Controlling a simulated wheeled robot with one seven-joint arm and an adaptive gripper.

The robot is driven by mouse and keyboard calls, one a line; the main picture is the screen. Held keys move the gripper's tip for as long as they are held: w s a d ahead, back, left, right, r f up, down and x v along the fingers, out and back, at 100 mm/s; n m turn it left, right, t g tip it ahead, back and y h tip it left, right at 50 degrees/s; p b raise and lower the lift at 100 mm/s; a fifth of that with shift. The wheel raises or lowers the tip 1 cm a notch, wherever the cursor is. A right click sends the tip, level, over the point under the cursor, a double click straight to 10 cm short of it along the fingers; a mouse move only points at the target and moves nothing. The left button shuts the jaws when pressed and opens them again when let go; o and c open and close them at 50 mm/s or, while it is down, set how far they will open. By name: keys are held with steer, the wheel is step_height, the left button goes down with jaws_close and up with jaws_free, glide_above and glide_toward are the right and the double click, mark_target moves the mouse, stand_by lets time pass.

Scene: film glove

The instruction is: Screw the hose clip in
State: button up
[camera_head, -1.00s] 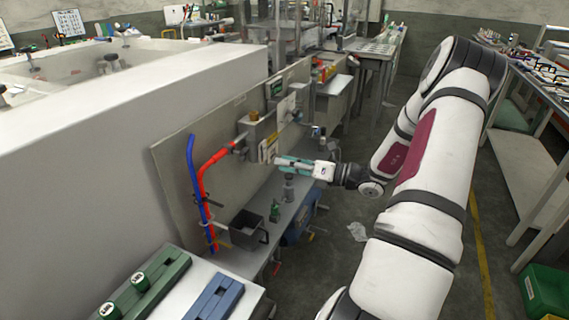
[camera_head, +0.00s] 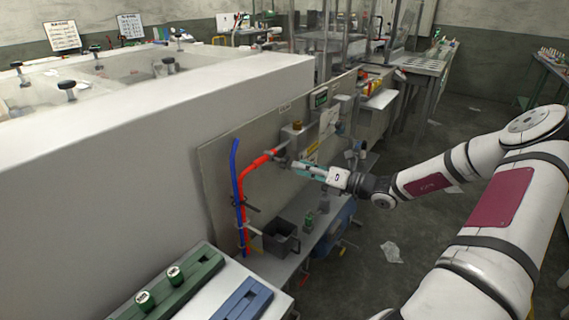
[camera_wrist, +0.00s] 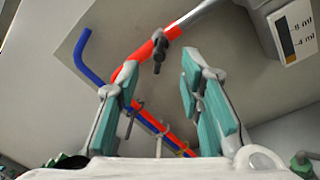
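A red hose (camera_head: 255,166) runs up the grey panel and bends right to a metal pipe. In the wrist view the red hose (camera_wrist: 130,70) meets the pipe (camera_wrist: 192,18) at the top. A dark hose clip (camera_wrist: 159,52) with a downward-pointing screw sits around the hose end there. My gripper (camera_head: 300,166) is just right of the hose end in the head view. In the wrist view my gripper (camera_wrist: 158,66) has its teal-padded fingers apart, with nothing between them. The clip shows beyond the fingertips, in line with the gap, apparently untouched. How tight it is cannot be told.
A blue hose (camera_head: 236,190) runs beside the red one. A grey box with a level gauge (camera_wrist: 292,35) is right of the pipe. A dark bin (camera_head: 280,238) and a small green-topped item (camera_head: 309,220) stand on the bench below. Open floor lies to the right.

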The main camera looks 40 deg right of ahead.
mark_target(285, 160)
steer(key=x, duration=0.6)
steer(key=shift+w+a, duration=0.1)
steer(key=shift+w, duration=0.15)
jaws_close()
